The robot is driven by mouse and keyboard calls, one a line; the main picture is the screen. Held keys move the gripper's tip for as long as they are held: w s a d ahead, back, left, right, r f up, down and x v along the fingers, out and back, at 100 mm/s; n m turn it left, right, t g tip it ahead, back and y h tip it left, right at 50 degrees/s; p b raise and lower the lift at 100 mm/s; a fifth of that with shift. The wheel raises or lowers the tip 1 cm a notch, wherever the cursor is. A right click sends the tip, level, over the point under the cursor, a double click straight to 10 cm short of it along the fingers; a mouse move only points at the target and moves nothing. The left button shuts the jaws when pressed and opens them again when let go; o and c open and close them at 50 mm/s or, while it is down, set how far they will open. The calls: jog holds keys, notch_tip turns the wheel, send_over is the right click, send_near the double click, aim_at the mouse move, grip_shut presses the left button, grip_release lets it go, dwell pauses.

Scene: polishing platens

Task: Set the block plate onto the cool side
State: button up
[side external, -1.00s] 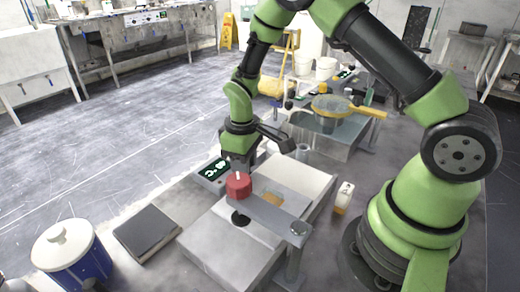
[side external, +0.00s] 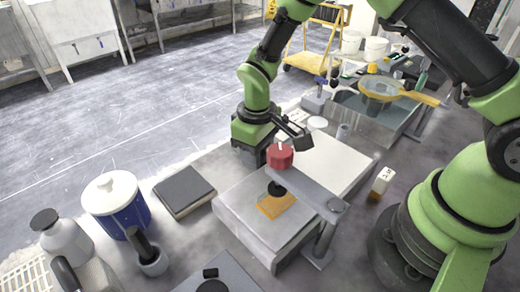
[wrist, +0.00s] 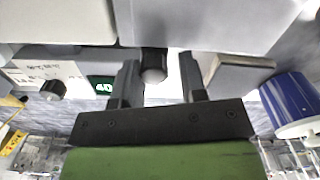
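A low bench unit has a grey near section (side external: 235,207) with an orange-tan patch (side external: 276,206) and a whitish far section (side external: 330,162). I cannot tell which piece is the block plate or which section is the cool side. My gripper (side external: 292,132) is just behind the red cylinder. In the wrist view its two fingers (wrist: 160,82) stand apart. A black knob (wrist: 152,65) shows between them, and a gap shows on its right.
A dark flat slab (side external: 184,190) and a blue pot with a white lid (side external: 115,205) stand to the left. A mortar with pestle (side external: 148,255) and bottles are at the front left. A bar post (side external: 325,238) rises in front.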

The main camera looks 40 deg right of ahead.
jog(key=shift+o, duration=1.1)
notch_tip(320, 180, up, 10)
jog(key=s+d+r+m+t+y, duration=0.1)
jog(key=s+d+r+m+t, duration=0.15)
jog(key=r, duration=0.35)
jog(key=s+d+r+m+t, duration=0.1)
jog(key=s+r, duration=0.3)
jog(key=r, duration=0.2)
jog(key=s+r+m+t, duration=0.1)
jog(key=s+t, duration=0.1)
jog(key=s, duration=0.4)
jog(key=s+d+r+m+t+y, duration=0.1)
jog(key=s+r+m, duration=0.1)
jog(key=s, duration=0.4)
jog(key=shift+d+r+t, duration=0.25)
jog(key=shift+d+t, duration=0.05)
jog(key=shift+t, duration=0.05)
jog(key=shift+m, duration=0.25)
dwell(0.4)
